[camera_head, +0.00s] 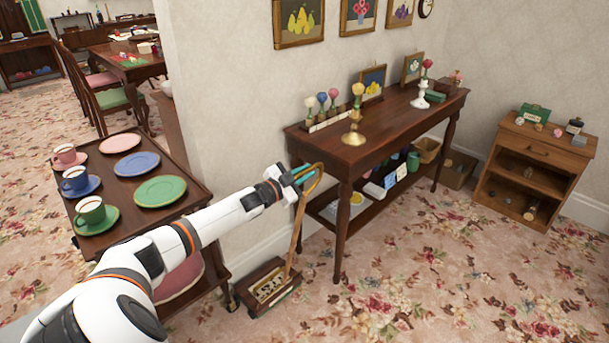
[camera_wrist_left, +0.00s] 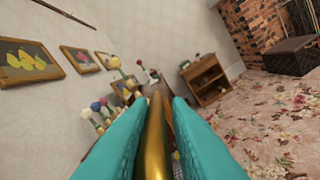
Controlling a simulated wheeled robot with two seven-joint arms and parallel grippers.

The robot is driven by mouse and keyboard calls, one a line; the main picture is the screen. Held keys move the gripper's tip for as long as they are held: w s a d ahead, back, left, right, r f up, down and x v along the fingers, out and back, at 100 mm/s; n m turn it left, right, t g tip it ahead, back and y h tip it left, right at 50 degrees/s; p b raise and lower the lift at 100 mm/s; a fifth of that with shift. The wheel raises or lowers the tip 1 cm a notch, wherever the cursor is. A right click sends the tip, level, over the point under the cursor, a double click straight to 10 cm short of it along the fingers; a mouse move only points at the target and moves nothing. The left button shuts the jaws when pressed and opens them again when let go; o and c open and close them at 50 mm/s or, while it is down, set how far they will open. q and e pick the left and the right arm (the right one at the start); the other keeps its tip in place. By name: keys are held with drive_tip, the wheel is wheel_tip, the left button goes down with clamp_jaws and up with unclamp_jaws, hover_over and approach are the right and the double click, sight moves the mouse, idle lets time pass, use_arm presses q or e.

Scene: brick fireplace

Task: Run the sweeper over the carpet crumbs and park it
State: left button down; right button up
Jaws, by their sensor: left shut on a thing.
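The sweeper (camera_head: 268,286) is a brown wooden box head on the floral carpet, between the trolley and the console table. Its thin wooden handle (camera_head: 297,225) rises nearly upright to a loop at the top. My left gripper (camera_head: 303,174), with teal fingers, is shut on the handle near this loop. In the left wrist view the golden-brown handle (camera_wrist_left: 156,140) runs between the two teal fingers (camera_wrist_left: 157,118). Crumbs cannot be told clearly from the flower pattern of the carpet (camera_head: 430,290). My right gripper is not in view.
A dark console table (camera_head: 390,150) with vases and a lower shelf stands just right of the handle. A trolley (camera_head: 130,185) with cups and plates stands to the left. A small cabinet (camera_head: 535,170) stands at the right. Open carpet lies in front of the console table.

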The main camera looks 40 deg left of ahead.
use_arm(q)
drive_tip(key=shift+a+r, duration=0.4)
drive_tip(key=shift+r, duration=0.05)
drive_tip(key=c, duration=1.6)
unclamp_jaws()
drive_tip(key=shift+o, duration=0.6)
drive_tip(key=shift+a+f, duration=0.1)
drive_tip(key=shift+f, duration=0.15)
drive_tip(key=shift+f, duration=0.2)
drive_tip(key=shift+s+f, duration=0.1)
drive_tip(key=shift+s, duration=0.5)
drive_tip(key=s, duration=1)
drive_tip(key=shift+s+a+r+p, duration=0.2)
drive_tip(key=shift+s+a+p, duration=0.15)
drive_tip(key=shift+s+p, duration=0.1)
drive_tip(key=shift+f, duration=0.1)
